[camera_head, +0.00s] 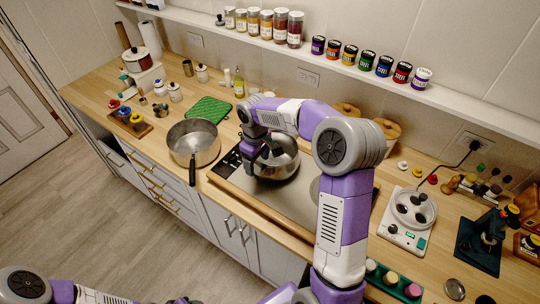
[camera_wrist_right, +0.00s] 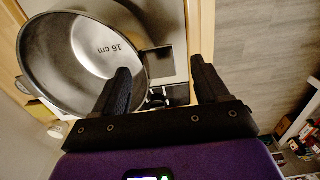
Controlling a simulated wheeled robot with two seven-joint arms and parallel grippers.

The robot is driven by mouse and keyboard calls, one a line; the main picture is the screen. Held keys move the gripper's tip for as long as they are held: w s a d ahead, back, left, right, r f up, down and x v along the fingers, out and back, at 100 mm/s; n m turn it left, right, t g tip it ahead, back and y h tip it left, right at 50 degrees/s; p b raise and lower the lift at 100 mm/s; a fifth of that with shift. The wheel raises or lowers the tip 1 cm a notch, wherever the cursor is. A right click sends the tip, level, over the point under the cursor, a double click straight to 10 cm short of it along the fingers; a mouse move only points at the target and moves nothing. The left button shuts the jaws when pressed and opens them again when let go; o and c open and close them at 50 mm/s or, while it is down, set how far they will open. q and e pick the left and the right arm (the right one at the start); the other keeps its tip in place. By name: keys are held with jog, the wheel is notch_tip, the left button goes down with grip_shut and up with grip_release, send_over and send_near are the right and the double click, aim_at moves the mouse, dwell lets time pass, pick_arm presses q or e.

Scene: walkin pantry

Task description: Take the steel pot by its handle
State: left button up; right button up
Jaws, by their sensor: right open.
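A round steel pot (camera_head: 279,160) sits on the hob below my right forearm; its upper left part is hidden by my gripper. It also shows in the right wrist view (camera_wrist_right: 75,65), with "16 cm" marked inside. My right gripper (camera_head: 257,152) is over the pot's left side. In the wrist view its open fingers (camera_wrist_right: 160,72) are spread, the left one overlapping the pot's rim.
The hob (camera_head: 300,190) is set in the wooden counter. A green mat (camera_head: 208,109) lies behind the pan. A white scale (camera_head: 405,232) stands to the right. Jars line the wall shelf (camera_head: 330,58). Drawers and cupboards (camera_head: 232,233) are below, with open floor in front.

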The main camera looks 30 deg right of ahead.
aim_at(258, 168)
notch_tip(258, 168, down, 6)
jog(key=shift+w+d, duration=0.1)
jog(key=shift+r, duration=0.1)
grip_shut()
dwell(0.4)
